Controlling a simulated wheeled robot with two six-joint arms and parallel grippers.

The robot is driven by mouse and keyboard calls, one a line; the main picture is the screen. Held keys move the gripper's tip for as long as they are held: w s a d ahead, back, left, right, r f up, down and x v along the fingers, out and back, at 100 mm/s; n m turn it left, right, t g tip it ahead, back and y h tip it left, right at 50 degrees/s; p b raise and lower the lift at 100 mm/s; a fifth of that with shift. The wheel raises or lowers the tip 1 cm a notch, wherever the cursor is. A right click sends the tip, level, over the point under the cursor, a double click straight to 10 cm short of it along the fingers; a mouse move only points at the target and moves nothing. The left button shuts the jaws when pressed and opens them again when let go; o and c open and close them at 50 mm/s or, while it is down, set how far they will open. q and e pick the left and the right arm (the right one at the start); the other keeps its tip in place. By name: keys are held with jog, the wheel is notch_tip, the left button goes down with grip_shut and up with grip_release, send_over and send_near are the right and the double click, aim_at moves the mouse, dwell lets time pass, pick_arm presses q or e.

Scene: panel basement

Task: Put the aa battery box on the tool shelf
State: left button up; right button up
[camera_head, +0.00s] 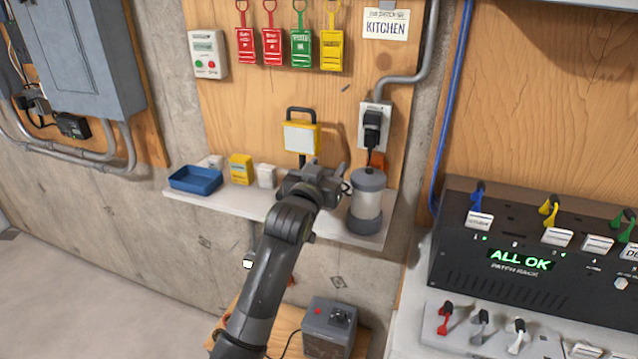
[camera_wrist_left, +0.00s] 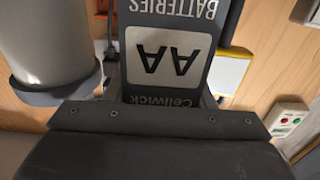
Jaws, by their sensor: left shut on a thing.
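My left gripper (camera_head: 322,178) is over the tool shelf (camera_head: 245,204), just left of the lantern. It is shut on the AA battery box (camera_wrist_left: 168,50). In the left wrist view the box is dark grey, with a white "AA" panel and the words "Batteries" and "Cellwick", upside down in that picture. In the head view the box is mostly or wholly hidden by the gripper. I cannot tell whether its base touches the shelf. My right gripper is in neither view.
The grey lantern (camera_head: 367,203) stands close on the right. A yellow work light (camera_head: 301,138) is behind the gripper. A blue tray (camera_head: 195,180), a yellow box (camera_head: 241,169) and a white box (camera_head: 266,176) stand further left. The shelf's front strip is bare.

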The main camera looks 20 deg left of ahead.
pick_arm(q)
notch_tip(320, 180, down, 3)
jog(key=shift+f+p, duration=0.15)
jog(key=shift+p, duration=0.15)
jog(key=shift+f, duration=0.35)
jog(key=shift+f, duration=0.1)
jog(key=o, duration=1.1)
jog(key=shift+s, duration=0.1)
jog(key=s+b, duration=0.1)
jog(key=s, duration=0.5)
jog(key=s+b, duration=0.1)
jog(key=s, duration=0.5)
jog(key=shift+a, duration=0.2)
jog(key=shift+w, duration=0.1)
